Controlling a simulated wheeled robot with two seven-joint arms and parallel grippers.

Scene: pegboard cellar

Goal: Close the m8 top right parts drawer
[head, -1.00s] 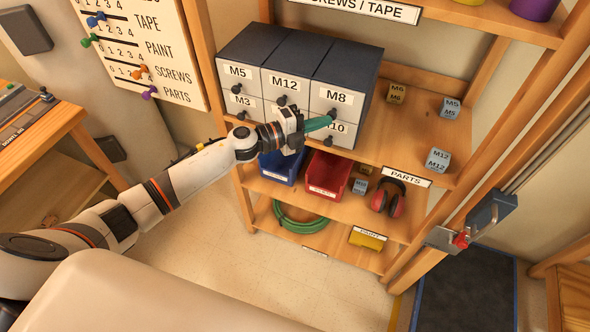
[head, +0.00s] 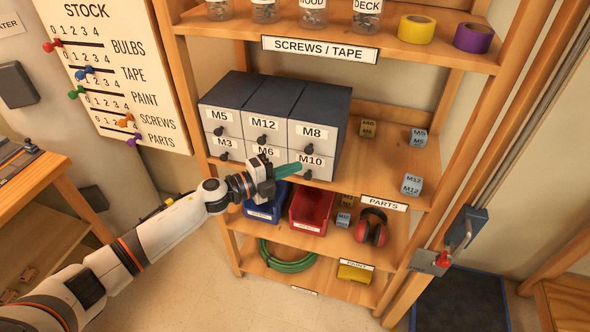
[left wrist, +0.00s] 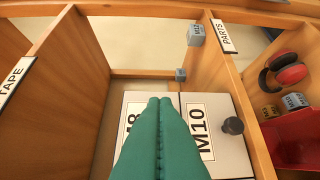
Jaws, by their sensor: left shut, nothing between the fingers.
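The M8 drawer (head: 327,143) is the top right drawer of a dark parts cabinet (head: 330,99) on the middle shelf. Its front looks level with the M12 drawer (head: 264,137) beside it. My left gripper (head: 298,169) is shut and empty, its teal fingers in front of the M10 drawer (head: 324,169) below and the M6 drawer. In the left wrist view, the fingertips (left wrist: 160,101) cover part of the M8 drawer (left wrist: 133,100); the M10 drawer (left wrist: 203,110) with its knob shows beside them. I cannot tell whether they touch. My right gripper is out of view.
Lettered blocks (head: 412,185) stand right of the cabinet, where the shelf is mostly free. Blue (head: 262,210) and red (head: 308,212) bins and ear defenders (head: 372,227) sit on the shelf below. A wooden post (head: 480,140) bounds the right side.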

